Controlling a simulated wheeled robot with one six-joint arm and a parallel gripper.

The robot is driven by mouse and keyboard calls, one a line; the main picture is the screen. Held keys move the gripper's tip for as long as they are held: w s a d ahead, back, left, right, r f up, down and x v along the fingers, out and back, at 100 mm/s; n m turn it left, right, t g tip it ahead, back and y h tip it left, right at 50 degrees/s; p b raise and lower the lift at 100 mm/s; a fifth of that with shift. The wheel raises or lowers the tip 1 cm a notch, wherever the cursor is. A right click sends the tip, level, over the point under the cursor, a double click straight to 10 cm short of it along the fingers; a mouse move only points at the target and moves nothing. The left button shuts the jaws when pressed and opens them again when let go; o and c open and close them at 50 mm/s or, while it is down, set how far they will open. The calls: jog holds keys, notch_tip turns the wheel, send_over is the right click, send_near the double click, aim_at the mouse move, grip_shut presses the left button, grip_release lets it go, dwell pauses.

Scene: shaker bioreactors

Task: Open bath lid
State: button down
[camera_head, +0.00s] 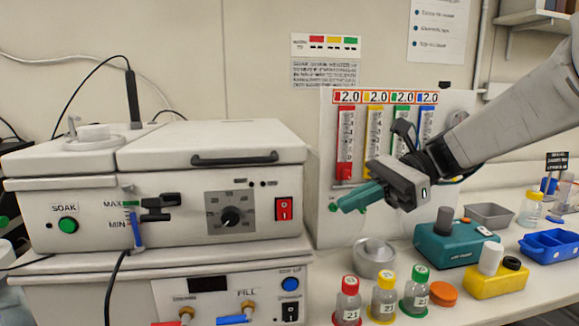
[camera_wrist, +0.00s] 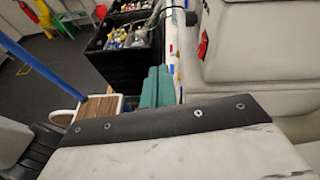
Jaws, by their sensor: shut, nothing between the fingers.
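The bath (camera_head: 150,215) is a white box unit at the left of the head view, standing on a second white unit. Its lid (camera_head: 205,138) lies down flat and closed on top, with a black bar handle (camera_head: 235,158) along the front edge. My gripper (camera_head: 345,204) has teal fingers, shut and empty. It is in the air to the right of the bath, in front of the white panel and apart from the lid. In the wrist view the teal fingers (camera_wrist: 157,88) sit together, partly hidden behind my wrist housing. A pale box-shaped body (camera_wrist: 255,45) fills the upper right there.
Below my gripper stand a round metal pot (camera_head: 374,262), red-, yellow- and green-capped bottles (camera_head: 384,297), a teal device (camera_head: 455,245) and a yellow block (camera_head: 496,281). The panel (camera_head: 335,150) with coloured gauges stands behind. A black cable rises behind the bath.

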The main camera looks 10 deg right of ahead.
jog(key=w+d+r+m+t+y, duration=0.1)
jog(key=w+d+r+m+y, duration=0.1)
jog(key=w, duration=0.2)
jog(key=a+r, duration=0.3)
jog(key=a, duration=0.8)
jog(key=shift+w, duration=0.3)
jog(key=shift+a, duration=0.1)
jog(key=shift+y, duration=0.3)
